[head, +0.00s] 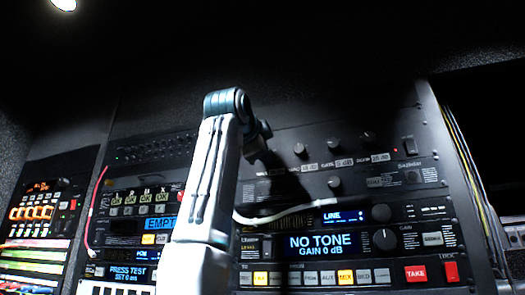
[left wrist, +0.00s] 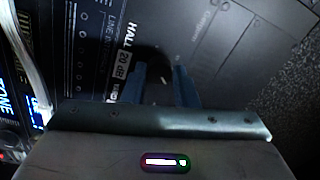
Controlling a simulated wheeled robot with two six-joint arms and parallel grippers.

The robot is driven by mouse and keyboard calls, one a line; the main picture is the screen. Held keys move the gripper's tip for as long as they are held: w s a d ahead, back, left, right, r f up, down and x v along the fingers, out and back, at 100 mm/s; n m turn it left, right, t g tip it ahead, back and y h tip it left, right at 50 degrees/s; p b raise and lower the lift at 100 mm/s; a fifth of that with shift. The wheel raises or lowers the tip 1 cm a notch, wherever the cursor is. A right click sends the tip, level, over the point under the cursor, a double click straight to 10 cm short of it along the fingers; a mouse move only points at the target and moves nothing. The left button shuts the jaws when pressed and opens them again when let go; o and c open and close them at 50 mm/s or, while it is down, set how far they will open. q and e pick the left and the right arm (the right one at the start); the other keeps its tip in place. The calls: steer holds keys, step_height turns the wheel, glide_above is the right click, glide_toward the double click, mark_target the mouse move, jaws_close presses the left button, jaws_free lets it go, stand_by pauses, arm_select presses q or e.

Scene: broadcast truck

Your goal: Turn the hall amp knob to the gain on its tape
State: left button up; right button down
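My left gripper (head: 258,140) is at the dark amp panel, at the left part of its knob row. In the left wrist view its two fingers (left wrist: 160,72) stand apart over the panel. A white tape (left wrist: 123,65) beside them reads 20 dB, next to the printed word HALL (left wrist: 127,35). The hall knob is not clearly seen; the space between the fingertips is dark, and I cannot tell whether they touch it. Other amp knobs (head: 300,148) with white tapes (head: 345,162) show to the right in the head view. My right gripper is out of view.
Below the amp panel, a unit with a blue display (head: 320,245) reads NO TONE, GAIN 0 dB, beside a large knob (head: 385,239). A pale cable (head: 290,213) crosses the rack under the amp. A red TAKE button (head: 416,273) sits lower right.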

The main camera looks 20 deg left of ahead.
arm_select(q)
steer(key=o, duration=0.4)
steer(key=shift+d, duration=0.1)
steer(key=shift+s, duration=0.15)
steer(key=s+b, duration=0.5)
steer(key=s, duration=0.5)
steer(key=shift+s+a+f+b, duration=0.15)
steer(key=shift+s+a+b, duration=0.05)
steer(key=shift+s+b, duration=0.15)
